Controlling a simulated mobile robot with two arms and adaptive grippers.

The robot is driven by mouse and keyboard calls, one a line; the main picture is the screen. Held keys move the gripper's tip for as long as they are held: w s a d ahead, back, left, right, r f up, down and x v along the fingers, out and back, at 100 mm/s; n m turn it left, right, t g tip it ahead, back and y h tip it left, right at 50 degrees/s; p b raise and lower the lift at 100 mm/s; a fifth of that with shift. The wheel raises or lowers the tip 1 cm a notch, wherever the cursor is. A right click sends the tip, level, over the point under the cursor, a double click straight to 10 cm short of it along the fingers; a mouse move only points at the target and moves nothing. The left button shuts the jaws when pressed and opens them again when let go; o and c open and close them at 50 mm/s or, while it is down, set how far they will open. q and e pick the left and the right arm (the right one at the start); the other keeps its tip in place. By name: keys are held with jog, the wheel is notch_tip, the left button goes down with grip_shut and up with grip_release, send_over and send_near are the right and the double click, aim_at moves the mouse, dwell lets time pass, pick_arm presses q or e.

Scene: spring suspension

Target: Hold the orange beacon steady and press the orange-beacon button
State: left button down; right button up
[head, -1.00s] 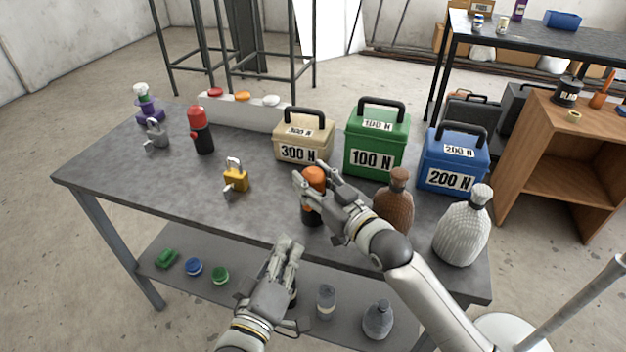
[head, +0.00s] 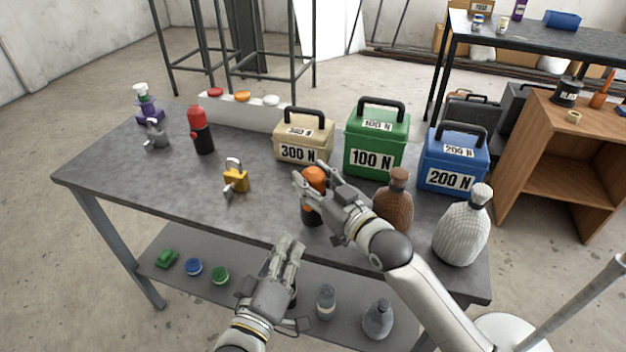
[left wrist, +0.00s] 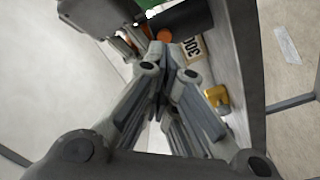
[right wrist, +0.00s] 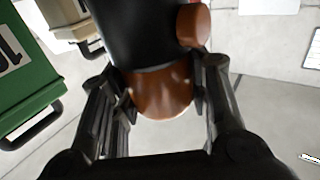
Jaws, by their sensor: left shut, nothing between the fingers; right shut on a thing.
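The orange beacon (head: 313,180) has a black body and an orange dome, and stands upright near the table's front edge. Its orange button (head: 306,207) sticks out from the side of the body. My right gripper (head: 312,174) is shut on the dome from above; the right wrist view shows the dome (right wrist: 163,93) between the fingers and the round button (right wrist: 192,25) beyond. My left gripper (head: 290,242) is shut and empty at the table's front edge, below and left of the beacon, apart from it. In the left wrist view a small orange patch (left wrist: 164,35) shows beyond the fingertips.
A yellow padlock (head: 235,179) and a red beacon (head: 201,132) stand to the left. Beige (head: 303,141), green (head: 372,146) and blue (head: 452,164) weight boxes stand behind. A brown bottle (head: 396,205) is close to my right gripper. The table (head: 130,185) is clear at front left.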

aim_at(308, 207)
pick_arm(q)
jog(key=shift+w+d+r+m+g+h, duration=0.2)
jog(key=shift+w+m+g+h, duration=0.8)
jog(key=shift+m+h, duration=1.85)
jog(key=shift+w+d+m+g+h, duration=0.4)
jog(key=shift+w+m+h, duration=1.2)
jog(key=shift+m, duration=2.35)
jog(key=shift+w+d+r+m+g+h, duration=0.15)
jog(key=shift+w+m+g+h, duration=0.75)
jog(key=shift+m+h, duration=2)
jog(key=shift+w+m+y, duration=0.2)
jog(key=shift+m+y, duration=0.3)
jog(key=shift+y, duration=0.05)
